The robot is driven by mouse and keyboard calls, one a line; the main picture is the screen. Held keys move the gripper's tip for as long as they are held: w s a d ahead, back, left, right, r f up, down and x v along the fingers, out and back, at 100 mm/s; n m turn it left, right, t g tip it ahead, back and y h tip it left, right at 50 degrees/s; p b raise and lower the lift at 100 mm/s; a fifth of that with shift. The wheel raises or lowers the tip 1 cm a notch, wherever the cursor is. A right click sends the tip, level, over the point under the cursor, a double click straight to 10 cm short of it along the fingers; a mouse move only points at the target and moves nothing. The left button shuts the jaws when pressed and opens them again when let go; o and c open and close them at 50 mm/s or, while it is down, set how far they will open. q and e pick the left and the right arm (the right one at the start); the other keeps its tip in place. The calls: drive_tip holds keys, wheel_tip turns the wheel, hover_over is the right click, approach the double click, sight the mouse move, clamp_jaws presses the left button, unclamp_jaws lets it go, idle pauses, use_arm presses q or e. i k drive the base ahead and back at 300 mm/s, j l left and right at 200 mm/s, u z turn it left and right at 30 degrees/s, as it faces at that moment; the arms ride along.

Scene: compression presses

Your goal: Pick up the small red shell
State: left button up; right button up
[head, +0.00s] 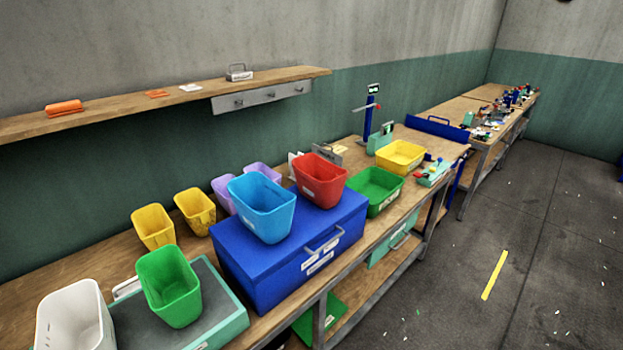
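I cannot pick out a small red shell for certain. A small red piece (421,175) shows at the green tray-like fixture (434,174) near the right front edge of the near bench; it is too small to identify. A larger red bin (322,183) stands on the blue box (282,255), and its inside bottom is hidden. Neither of my grippers is in view.
The near bench (60,270) also holds a light blue bin (262,210), green bins, yellow bins and a white bin (75,322). A wall shelf (180,93) hangs above. A second bench with small parts stands farther right. The grey floor (530,250) is mostly clear.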

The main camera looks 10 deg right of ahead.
sight(324, 188)
drive_tip(key=i+l+u, duration=0.1)
drive_tip(key=l+u, duration=1.05)
drive_tip(key=k+l+u, duration=0.15)
drive_tip(key=l+u, duration=0.2)
drive_tip(key=l, duration=0.15)
